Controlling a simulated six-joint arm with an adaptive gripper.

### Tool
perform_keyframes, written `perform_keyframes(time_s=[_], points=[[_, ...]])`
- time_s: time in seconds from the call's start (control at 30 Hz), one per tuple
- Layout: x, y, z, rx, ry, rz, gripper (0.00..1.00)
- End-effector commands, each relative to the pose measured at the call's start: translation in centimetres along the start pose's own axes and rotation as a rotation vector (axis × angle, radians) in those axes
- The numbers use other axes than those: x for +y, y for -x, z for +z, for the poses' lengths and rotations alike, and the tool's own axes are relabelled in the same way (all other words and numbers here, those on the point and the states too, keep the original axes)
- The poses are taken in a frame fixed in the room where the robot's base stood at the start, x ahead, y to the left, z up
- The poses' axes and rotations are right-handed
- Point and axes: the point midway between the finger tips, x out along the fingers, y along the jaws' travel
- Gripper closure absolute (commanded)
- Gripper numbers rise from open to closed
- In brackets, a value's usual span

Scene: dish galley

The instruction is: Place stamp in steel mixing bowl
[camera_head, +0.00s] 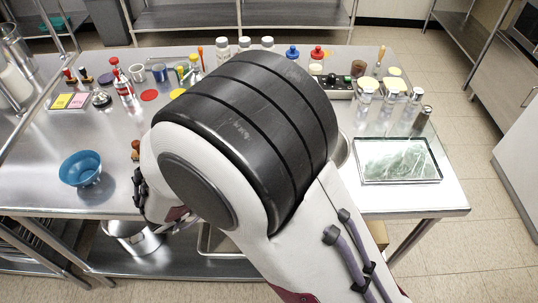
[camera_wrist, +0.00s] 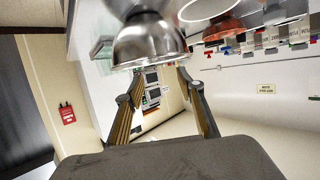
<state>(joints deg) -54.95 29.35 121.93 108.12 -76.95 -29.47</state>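A small brown, knob-like thing (camera_head: 135,149) stands on the steel table just above my gripper in the head view. It may be the stamp's handle, but it is too small and partly hidden to be sure. A curved steel rim (camera_head: 344,150) shows at the right edge of my arm. It may be the steel mixing bowl, mostly hidden. My gripper (camera_head: 139,190) is at the table's front, right of a blue bowl (camera_head: 80,170). In the wrist view my gripper (camera_wrist: 160,78) has its fingers apart, with nothing held between them.
Yellow and pink pads (camera_head: 70,101), bottles, cups and jars line the back of the table. A green-and-white tray (camera_head: 398,160) lies at the right. A steel pot (camera_head: 133,238) stands on the lower shelf. Bare tabletop surrounds the blue bowl.

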Motion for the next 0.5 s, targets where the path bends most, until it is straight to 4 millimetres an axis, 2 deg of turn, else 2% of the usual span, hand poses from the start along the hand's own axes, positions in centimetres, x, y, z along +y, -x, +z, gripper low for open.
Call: perform_keyframes(time_s=[0.5], points=[[-0.43, -0.3, -0.35, -0.012, -0.015, -0.02, 0.62]])
